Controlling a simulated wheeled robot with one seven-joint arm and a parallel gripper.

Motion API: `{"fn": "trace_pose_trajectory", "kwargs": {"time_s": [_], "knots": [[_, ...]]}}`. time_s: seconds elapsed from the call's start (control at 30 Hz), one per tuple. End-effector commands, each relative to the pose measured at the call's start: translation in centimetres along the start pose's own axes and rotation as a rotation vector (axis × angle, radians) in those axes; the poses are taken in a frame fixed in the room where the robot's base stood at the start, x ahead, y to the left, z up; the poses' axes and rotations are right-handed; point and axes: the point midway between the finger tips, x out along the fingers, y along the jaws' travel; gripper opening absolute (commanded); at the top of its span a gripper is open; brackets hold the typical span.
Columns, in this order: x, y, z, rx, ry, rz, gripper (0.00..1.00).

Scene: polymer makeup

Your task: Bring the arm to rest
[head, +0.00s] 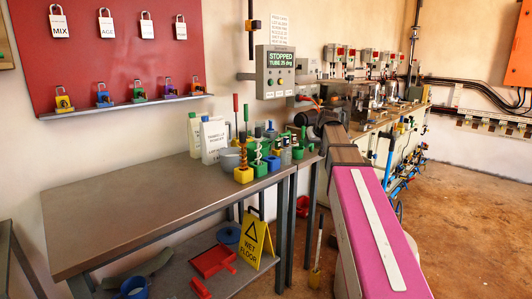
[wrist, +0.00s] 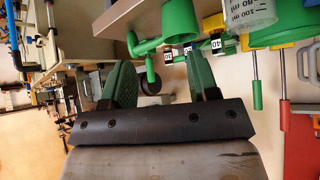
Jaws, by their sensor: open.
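My gripper (wrist: 160,78) shows in the wrist view with its two green fingers spread apart and nothing between them. Beyond the fingers are a dark round object and the pale floor. In the head view my pink arm link reaches from the bottom right toward the far end of the workbench (head: 130,205). The gripper itself is hard to make out there, behind the arm's far end.
Green containers (wrist: 160,40) and a clear measuring beaker (wrist: 248,14) hang close above the fingers in the tilted wrist view. Coloured tool holders (head: 243,175) crowd the bench's right end. A yellow wet-floor sign (head: 252,240) stands below. Brown floor (head: 460,220) is open at right.

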Motion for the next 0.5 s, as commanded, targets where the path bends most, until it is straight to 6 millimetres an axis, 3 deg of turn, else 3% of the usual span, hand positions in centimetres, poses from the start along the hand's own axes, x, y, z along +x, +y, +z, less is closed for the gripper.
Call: {"fn": "trace_pose_trajectory", "kwargs": {"time_s": [0.27, 0.37, 0.5], "knots": [[2.8, -1.0, 5.8, 0.032, -0.085, 0.0, 0.55], [4.0, -1.5, 8.8, 0.048, -0.129, 0.0, 0.55], [6.1, -2.6, 14.8, 0.08, -0.217, 0.005, 0.55]]}}
